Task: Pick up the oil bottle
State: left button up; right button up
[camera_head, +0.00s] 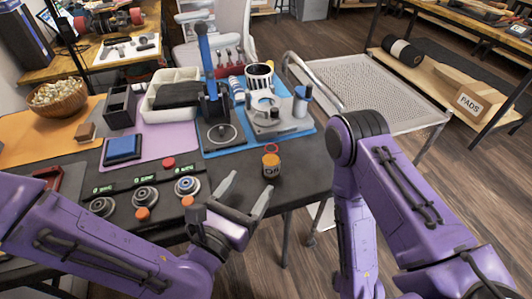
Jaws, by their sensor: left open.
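The oil bottle (271,166) is a small orange and black bottle with a pale label. It stands upright near the right front part of the dark table. My left gripper (247,190) is open, its two fingers pointing up toward the bottle from just below and left of it in the head view. A gap shows between the fingertips and the bottle, and nothing is between the fingers. My right arm (400,200) rises at the right of the picture; its gripper is not in view.
A blue mat (215,145) behind the bottle bears a blue-handled press (204,75) and a grey machine. Several round dials (187,187) and orange buttons lie left of my left gripper. A wire-mesh cart (370,90) stands to the right. The dark table right around the bottle is clear.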

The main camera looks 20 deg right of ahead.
aim_at(267, 164)
pick_arm(q)
jog(key=b, duration=0.3)
jog(key=w+d+f+b, duration=0.1)
jog(key=b, duration=0.1)
jog(key=shift+d+b, duration=0.25)
jog(key=shift+b, duration=0.15)
jog(key=x, duration=0.5)
jog(key=r+x, duration=0.1)
jog(key=x, duration=0.2)
jog(key=shift+d, duration=0.15)
jog(key=c, duration=1.1)
